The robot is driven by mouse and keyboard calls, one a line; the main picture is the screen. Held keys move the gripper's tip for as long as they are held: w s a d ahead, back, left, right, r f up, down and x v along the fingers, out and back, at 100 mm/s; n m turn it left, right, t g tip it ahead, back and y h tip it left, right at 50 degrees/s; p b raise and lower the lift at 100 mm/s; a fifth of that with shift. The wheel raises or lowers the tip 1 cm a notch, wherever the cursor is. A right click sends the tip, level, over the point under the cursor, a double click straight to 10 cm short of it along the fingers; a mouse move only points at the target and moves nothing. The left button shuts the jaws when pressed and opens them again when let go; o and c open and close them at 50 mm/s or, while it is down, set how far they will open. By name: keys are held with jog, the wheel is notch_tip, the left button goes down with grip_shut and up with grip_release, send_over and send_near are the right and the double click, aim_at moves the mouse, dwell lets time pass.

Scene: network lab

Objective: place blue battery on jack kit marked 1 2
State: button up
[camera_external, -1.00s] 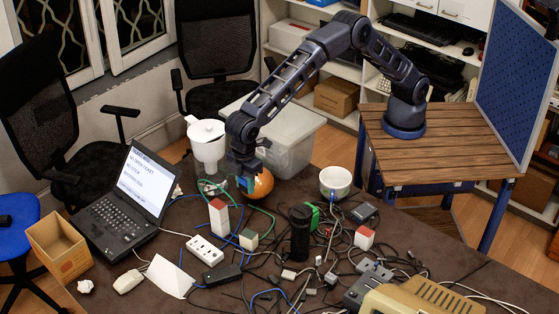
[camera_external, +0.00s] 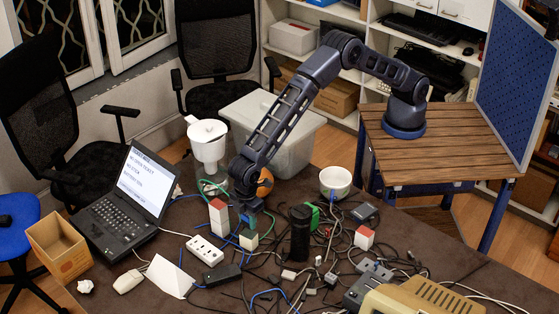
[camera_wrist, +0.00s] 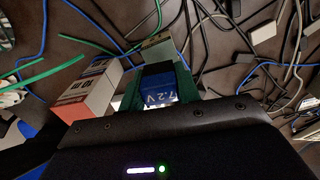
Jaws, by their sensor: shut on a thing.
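The blue battery (camera_wrist: 160,86), marked 7.2V, is between the green fingers of my gripper (camera_wrist: 158,92) in the wrist view. My gripper (camera_external: 248,222) is shut on it and hangs low over the table. A small pale box with a green top (camera_external: 249,239) is directly beneath; it also shows just beyond the battery in the wrist view (camera_wrist: 158,48). Whether battery and box touch, I cannot tell. A taller white box with a red top (camera_external: 218,217) stands just left of my gripper. A lower red-topped box (camera_external: 364,238) stands farther right. I cannot read a 1 2 mark on any box.
A black cylinder (camera_external: 300,232) stands right of my gripper, with a power strip (camera_external: 205,250) to the left. Loose cables cover much of the table. A bowl (camera_external: 335,182) stands at the back.

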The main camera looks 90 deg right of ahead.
aim_at(248, 227)
jog(key=shift+f, duration=1.75)
jog(key=shift+f, duration=0.1)
jog(key=o, duration=1)
